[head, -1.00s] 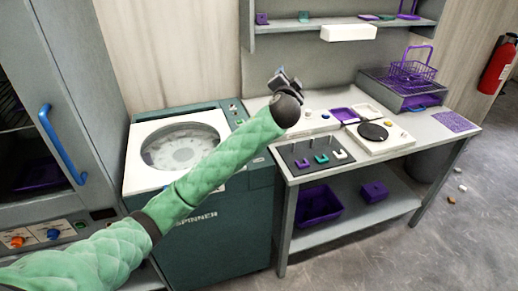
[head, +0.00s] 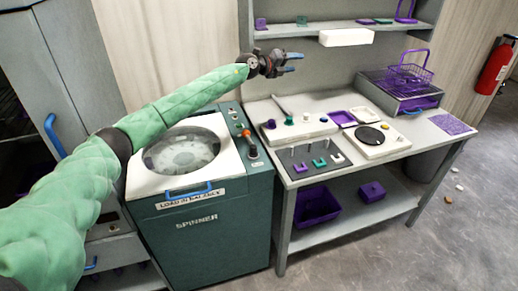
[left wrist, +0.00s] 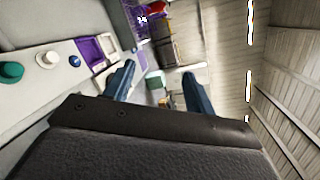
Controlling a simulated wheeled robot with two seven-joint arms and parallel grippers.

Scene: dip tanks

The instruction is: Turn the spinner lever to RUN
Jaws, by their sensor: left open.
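The spinner (head: 215,235) is a dark green cabinet with a white top and a round clear lid. A narrow control strip runs along the right of its top. On it a small orange-and-grey part (head: 248,138), which looks like the lever, shows toward the front. Its exact setting is too small to read. My left gripper (head: 293,63) is above and beyond the spinner, near the wall shelf, pointing right. Its blue fingers are apart and empty, and they also show in the left wrist view (left wrist: 158,88). My right gripper is not in view.
A grey bench (head: 440,136) right of the spinner carries a white button panel (head: 305,130), a hotplate-like unit (head: 372,136) and a purple wire basket (head: 409,75). A wall shelf (head: 345,29) hangs above. A tall cabinet with a blue handle (head: 53,137) stands left.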

